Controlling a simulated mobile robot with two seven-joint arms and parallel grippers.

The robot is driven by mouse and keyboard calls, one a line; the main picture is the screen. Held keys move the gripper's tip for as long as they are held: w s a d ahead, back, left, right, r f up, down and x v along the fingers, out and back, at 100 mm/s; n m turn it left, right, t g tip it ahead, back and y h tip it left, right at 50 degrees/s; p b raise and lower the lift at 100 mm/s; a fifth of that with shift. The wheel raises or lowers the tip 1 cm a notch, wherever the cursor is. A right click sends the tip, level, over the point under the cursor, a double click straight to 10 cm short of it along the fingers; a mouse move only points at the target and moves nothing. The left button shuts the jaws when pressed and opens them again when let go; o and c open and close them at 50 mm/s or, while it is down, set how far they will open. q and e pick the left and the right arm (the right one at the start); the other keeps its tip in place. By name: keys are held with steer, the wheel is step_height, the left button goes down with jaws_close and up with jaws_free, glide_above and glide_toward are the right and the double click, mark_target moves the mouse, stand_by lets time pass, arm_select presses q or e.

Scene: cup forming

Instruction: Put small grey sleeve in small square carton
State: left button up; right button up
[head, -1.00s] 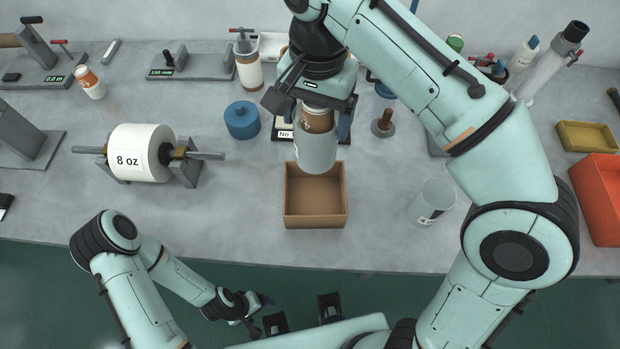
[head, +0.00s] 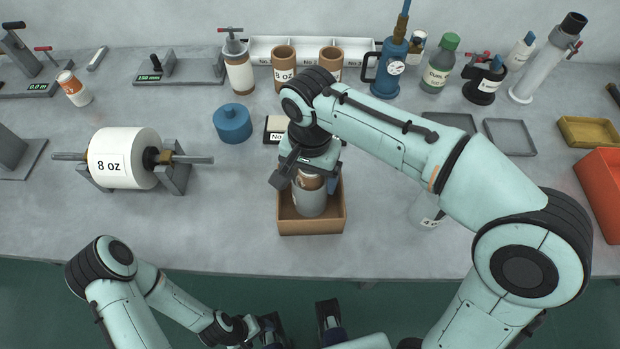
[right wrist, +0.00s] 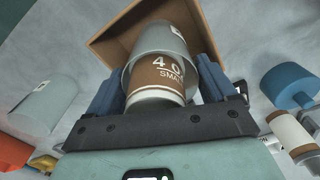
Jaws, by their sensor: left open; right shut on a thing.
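My right gripper (head: 306,180) is shut on the small grey sleeve (head: 309,202), with a brown and white cup in its top. In the right wrist view the brown cup (right wrist: 160,75) reads "4 O SMA" and the grey sleeve (right wrist: 158,40) extends beyond it between the blue fingers. The small square carton (head: 312,227), brown and open-topped, surrounds the sleeve's lower part in the head view; its inner wall (right wrist: 118,32) shows behind the sleeve in the wrist view. Whether the sleeve touches the carton floor is hidden. My left gripper (head: 250,328) is open and empty, below the table's front edge.
Another grey sleeve (head: 427,205) stands right of the carton, partly behind my right arm. A blue lidded pot (head: 232,124) and a paper roll labelled 8 oz (head: 122,158) stand left. The table front beside the carton is clear.

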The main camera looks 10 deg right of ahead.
steer(key=shift+f, duration=0.85)
steer(key=shift+f, duration=0.15)
steer(key=o, duration=1.1)
step_height(320, 180, up, 12)
steer(key=p, duration=0.2)
steer(key=shift+r+p, duration=0.2)
steer(key=shift+p, duration=0.2)
